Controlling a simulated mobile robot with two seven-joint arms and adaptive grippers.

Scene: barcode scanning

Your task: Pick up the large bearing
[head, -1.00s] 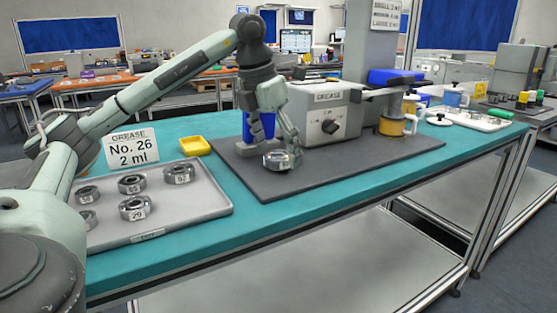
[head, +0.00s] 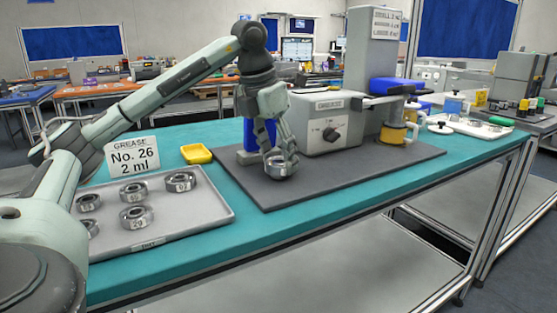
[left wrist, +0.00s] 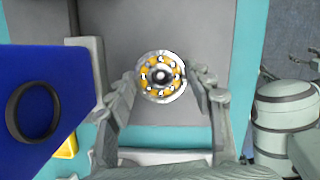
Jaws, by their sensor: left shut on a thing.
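My left gripper (head: 281,162) points down over the dark mat, shut on a metal bearing (head: 279,172). In the left wrist view, the bearing (left wrist: 162,76) sits between the fingertips, with yellow parts around its ring and a dark centre. I cannot tell whether it touches the mat or hangs just above it. Several other labelled bearings lie on the grey tray (head: 205,222) at left, one of them at its back right (head: 181,181). My right gripper is not in view.
A yellow dish (head: 196,154) and a "No. 26, 2 ml" card (head: 133,157) stand behind the tray. A yellow-banded jar (head: 392,133) is at the machine's right. The mat's front right is clear.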

